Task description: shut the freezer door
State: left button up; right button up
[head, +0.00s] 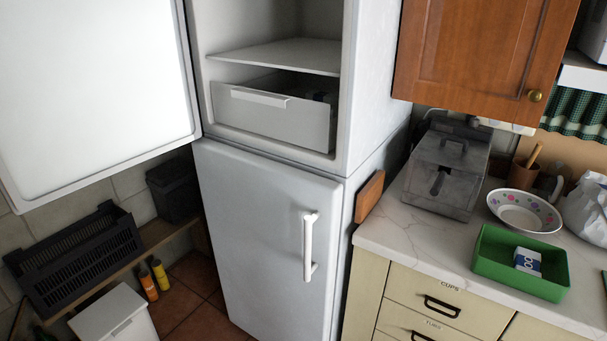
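A tall white fridge-freezer stands in the middle of the head view. Its upper door (95,90) is swung wide open to the left, with its smooth white inner face showing. The open upper compartment holds a shelf (285,56) and a white drawer (272,112). The lower door (262,225) is shut and has a white vertical handle (309,247) on its right side. The pictures do not label which compartment is the freezer. The upper door's outer face and any handle on it are hidden. Neither of my grippers is in view.
A counter (390,225) at the right holds a grey metal appliance (447,170), a flowered bowl (524,211) and a green tray (490,258). A wooden wall cupboard (480,45) hangs above. Below the open door are a black crate (75,255), bottles and a white bin (115,315).

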aim_at(92, 91)
jog(key=i+j+u, duration=0.55)
jog(key=i+j, duration=0.25)
jog(key=i+j+u, duration=0.3)
jog(key=i, duration=0.15)
jog(key=i+j+u, duration=0.25)
jog(key=i, duration=0.2)
jog(key=i+u, duration=0.3)
jog(key=i, duration=0.15)
